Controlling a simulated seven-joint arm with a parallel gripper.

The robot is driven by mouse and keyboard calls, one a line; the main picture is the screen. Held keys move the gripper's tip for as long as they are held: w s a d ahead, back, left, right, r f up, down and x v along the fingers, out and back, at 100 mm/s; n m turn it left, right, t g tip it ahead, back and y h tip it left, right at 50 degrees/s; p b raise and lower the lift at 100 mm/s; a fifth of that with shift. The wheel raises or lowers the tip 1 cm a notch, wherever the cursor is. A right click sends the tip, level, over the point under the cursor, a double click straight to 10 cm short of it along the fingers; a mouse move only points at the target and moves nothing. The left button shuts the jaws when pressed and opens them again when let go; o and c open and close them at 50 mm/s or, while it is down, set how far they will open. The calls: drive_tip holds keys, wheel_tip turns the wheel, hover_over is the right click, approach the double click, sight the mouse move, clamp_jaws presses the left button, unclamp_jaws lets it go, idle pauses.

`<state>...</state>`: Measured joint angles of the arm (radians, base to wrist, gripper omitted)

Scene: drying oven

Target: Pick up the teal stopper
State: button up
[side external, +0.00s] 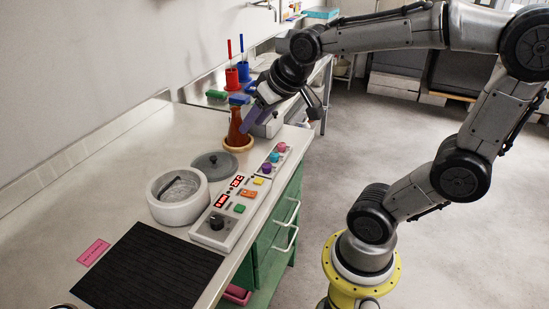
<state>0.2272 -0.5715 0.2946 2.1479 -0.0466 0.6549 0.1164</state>
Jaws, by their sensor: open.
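The teal stopper (274,157) sits in a pale holder at the counter's right edge, between a pink stopper (282,147) and a purple stopper (267,168). My gripper (247,108) has purple-blue fingers and is beside the neck of a brown flask (237,130), up and left of the teal stopper and apart from it. The jaws are open. A blue piece (239,99) shows at the flask's top; I cannot tell whether the fingers touch it or the flask.
A white round pot (178,211), its grey lid (214,165) and a control box (230,213) with a red display stand nearer the camera. A black mat (148,265) lies in front. Blue and red holders (244,71) stand behind the flask.

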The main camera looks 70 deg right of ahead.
drive_tip(key=w+d+f+m+g+h, duration=0.1)
drive_tip(key=w+d+f+m, duration=0.25)
drive_tip(key=d, duration=0.55)
drive_tip(key=m+g, duration=0.2)
approach(275, 154)
drive_tip(key=x, duration=0.8)
drive_tip(key=shift+w+f, duration=0.1)
drive_tip(key=shift+f, duration=0.15)
clamp_jaws()
